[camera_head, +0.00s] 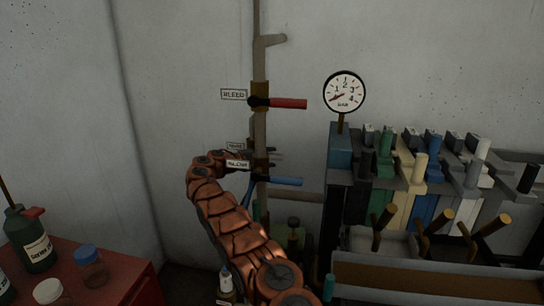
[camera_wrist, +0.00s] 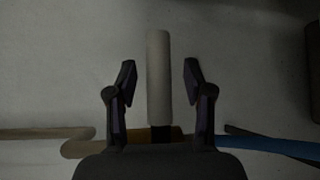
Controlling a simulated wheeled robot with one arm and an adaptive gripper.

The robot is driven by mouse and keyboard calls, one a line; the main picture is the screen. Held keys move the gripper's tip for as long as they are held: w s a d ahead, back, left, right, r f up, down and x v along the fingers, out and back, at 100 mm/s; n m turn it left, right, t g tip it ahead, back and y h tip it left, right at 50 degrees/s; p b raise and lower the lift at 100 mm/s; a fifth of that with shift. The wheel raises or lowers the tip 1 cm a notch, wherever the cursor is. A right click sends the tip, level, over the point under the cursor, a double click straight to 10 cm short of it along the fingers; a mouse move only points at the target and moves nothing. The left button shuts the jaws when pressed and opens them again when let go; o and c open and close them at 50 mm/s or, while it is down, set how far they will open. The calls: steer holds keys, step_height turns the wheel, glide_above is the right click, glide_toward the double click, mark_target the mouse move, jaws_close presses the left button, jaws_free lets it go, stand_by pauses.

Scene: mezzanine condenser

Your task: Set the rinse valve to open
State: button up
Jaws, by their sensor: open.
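The vertical pipe (camera_head: 259,135) on the wall carries several lever valves. In the wrist view a pale grey handle (camera_wrist: 158,77) with a dark stem stands between the fingers of my gripper (camera_wrist: 159,82). The fingers are open, with a gap on each side of the handle. In the head view my gripper (camera_head: 268,157) is at the pipe between the red lever and the blue lever, and the arm hides much of the valve there. A small label (camera_head: 236,146) beside it is partly covered and too small to read surely; another label (camera_head: 237,163) sits just below.
The red lever (camera_head: 289,103) by the BLEED label (camera_head: 234,94) points right above my gripper. A pressure gauge (camera_head: 344,92) and a rack of coloured blocks (camera_head: 400,205) stand right. Bottles stand on a red cabinet (camera_head: 120,277) at left.

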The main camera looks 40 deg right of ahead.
steer(key=shift+s+d, duration=0.1)
steer(key=shift+d, duration=0.45)
jaws_close()
stand_by(0.4)
